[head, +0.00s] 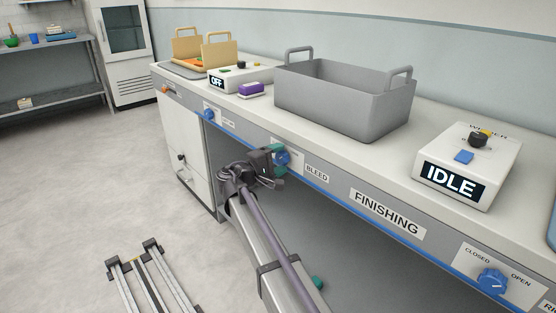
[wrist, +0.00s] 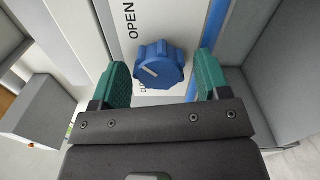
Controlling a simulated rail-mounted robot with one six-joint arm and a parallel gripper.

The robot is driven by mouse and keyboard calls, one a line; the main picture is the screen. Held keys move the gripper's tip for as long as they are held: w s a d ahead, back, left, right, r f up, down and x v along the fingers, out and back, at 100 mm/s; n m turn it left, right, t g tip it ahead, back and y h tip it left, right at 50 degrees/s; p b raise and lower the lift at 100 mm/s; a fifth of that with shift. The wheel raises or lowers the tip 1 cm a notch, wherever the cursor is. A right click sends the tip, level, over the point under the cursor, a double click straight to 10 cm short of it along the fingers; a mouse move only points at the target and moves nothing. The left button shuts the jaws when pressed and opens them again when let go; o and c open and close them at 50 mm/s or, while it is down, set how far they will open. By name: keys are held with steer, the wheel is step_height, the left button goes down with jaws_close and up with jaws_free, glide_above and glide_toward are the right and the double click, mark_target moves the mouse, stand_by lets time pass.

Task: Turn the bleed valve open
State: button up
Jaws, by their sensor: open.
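The bleed valve is a blue ribbed knob (head: 283,157) on the bench's front panel, left of the BLEED label (head: 316,174). In the wrist view the knob (wrist: 160,64) has a white pointer mark aimed to the lower left, toward a mostly hidden label starting with C. The word OPEN (wrist: 130,20) shows at the upper left. My gripper (head: 277,161) is at the knob, with its green fingers (wrist: 163,68) open, one on each side of it. A gap shows on both sides, so the knob is not gripped.
A grey bin (head: 340,103) and a white box reading IDLE (head: 467,165) stand on the bench top. Another blue knob (head: 492,281) marked CLOSED and OPEN is at the lower right, and a smaller one (head: 209,114) is at the left. The floor to the left is mostly clear.

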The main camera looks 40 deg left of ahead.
steer(key=s+a, duration=0.2)
steer(key=s, duration=0.8)
steer(key=shift+s, duration=0.35)
